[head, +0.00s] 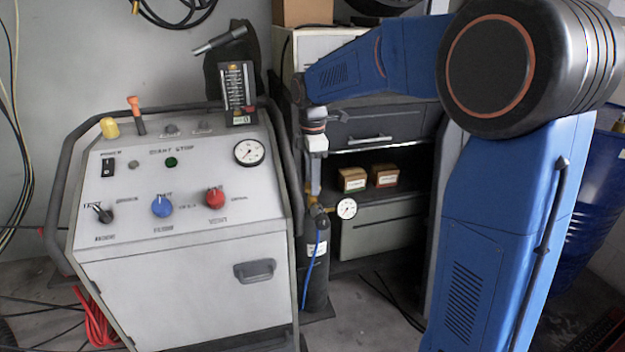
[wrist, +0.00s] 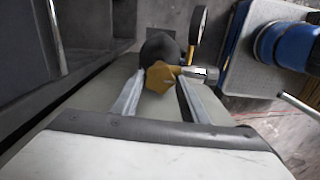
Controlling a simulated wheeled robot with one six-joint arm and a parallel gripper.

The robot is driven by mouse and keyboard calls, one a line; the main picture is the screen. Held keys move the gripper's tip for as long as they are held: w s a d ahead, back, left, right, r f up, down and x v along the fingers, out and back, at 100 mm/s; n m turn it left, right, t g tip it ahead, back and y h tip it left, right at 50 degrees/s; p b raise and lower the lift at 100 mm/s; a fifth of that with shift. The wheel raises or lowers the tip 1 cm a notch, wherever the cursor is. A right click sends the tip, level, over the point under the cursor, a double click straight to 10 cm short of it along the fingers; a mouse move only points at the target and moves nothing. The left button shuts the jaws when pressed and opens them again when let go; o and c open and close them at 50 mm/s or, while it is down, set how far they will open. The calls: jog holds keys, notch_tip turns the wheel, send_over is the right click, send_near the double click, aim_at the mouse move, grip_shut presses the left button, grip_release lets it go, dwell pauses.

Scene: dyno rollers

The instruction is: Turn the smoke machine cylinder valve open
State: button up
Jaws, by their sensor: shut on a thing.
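The smoke machine cylinder (head: 316,268) is a dark bottle with a white label, standing upright on the floor to the right of the grey console. Its yellow valve knob (wrist: 160,77) shows in the wrist view between my two fingers, with the dark cylinder top behind it. My gripper (head: 313,192) points down over the top of the cylinder in the head view. My gripper also shows in the wrist view (wrist: 158,98), shut on the valve knob. A round gauge (head: 346,208) sits beside the valve. The knob's turned position cannot be told.
The grey console (head: 180,205) with knobs and a gauge stands close on the left. A drawer cabinet (head: 380,230) with two small boxes on its shelf is behind the cylinder. A blue hose (head: 318,245) hangs along the cylinder. Black cables lie on the floor.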

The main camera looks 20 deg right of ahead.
jog(key=shift+n, duration=0.3)
jog(key=o, duration=1.1)
jog(key=shift+c, duration=0.2)
notch_tip(320, 180, up, 18)
jog(key=shift+f, duration=0.25)
jog(key=shift+s, duration=0.1)
